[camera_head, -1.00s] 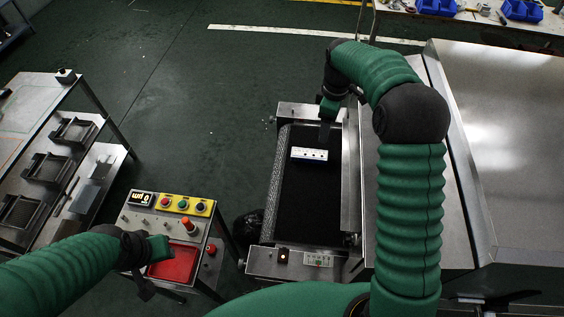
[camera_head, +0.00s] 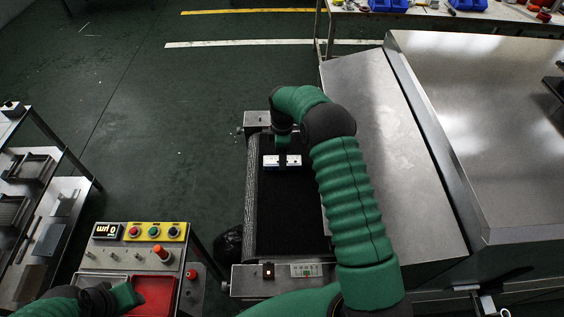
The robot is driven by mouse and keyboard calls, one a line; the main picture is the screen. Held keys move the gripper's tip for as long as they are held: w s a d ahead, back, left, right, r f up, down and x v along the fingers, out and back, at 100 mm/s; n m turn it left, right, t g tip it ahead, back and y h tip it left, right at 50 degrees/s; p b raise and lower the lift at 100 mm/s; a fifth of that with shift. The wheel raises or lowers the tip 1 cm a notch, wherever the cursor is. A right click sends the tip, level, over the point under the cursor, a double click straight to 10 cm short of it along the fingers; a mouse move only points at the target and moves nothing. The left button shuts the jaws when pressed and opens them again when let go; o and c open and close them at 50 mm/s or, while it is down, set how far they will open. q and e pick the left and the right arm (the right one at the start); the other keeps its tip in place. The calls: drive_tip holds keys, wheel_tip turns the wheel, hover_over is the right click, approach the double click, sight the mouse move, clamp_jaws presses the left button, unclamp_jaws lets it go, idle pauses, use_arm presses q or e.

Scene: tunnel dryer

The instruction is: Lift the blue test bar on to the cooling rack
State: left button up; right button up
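The test bar (camera_head: 270,162), pale on top with a blue edge, lies across the black conveyor belt (camera_head: 290,215) of the dryer. My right gripper (camera_head: 283,160) is down at the middle of the bar, with dark fingers in front of it. I cannot tell whether they are closed on it. A metal rack (camera_head: 68,195) with dark slotted holders stands at the left edge, partly cut off; it may be the cooling rack. My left gripper (camera_head: 128,297) is at the red tray (camera_head: 155,293) on the control stand, seemingly empty; its fingers are unclear.
The control stand (camera_head: 110,255) has coloured buttons, an orange knob and a display. The steel dryer housing (camera_head: 450,130) fills the right side. Open green floor (camera_head: 150,140) lies between the rack and conveyor. A bench (camera_head: 480,22) with blue bins stands at the back right.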

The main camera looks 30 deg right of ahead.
wheel_tip(320, 180, down, 3)
drive_tip(key=shift+r, duration=0.1)
drive_tip(key=shift+w+d+f, duration=0.1)
drive_tip(key=shift+f, duration=0.1)
drive_tip(key=shift+r, duration=0.1)
clamp_jaws()
